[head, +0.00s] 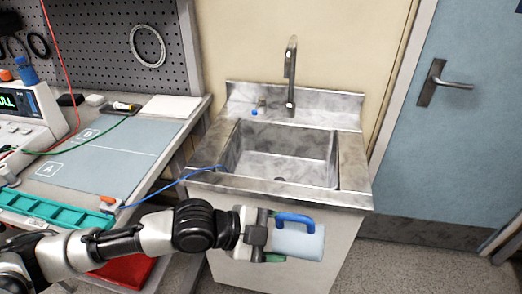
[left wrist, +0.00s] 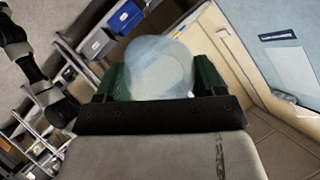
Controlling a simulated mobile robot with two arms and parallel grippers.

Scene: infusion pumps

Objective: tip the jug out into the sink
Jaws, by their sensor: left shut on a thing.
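The jug (head: 298,243) is pale blue and has a darker blue handle along its upper edge in the head view. My left gripper (head: 272,238) is shut on the jug, holding it in front of the sink cabinet, nearer to me than the basin. In the left wrist view the jug (left wrist: 160,68) sits between the two green fingers. I cannot tell its exact tilt or its contents. The steel sink (head: 262,185) stands behind the jug, against the wall, with a tall tap (head: 291,75) at its back. My right gripper is not in view.
A workbench (head: 103,155) with a blue mat, a green tray (head: 58,212) and a device (head: 35,115) stands left of the sink. A blue cable (head: 165,185) runs from the bench to the sink's left edge. A blue door (head: 450,130) is at right.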

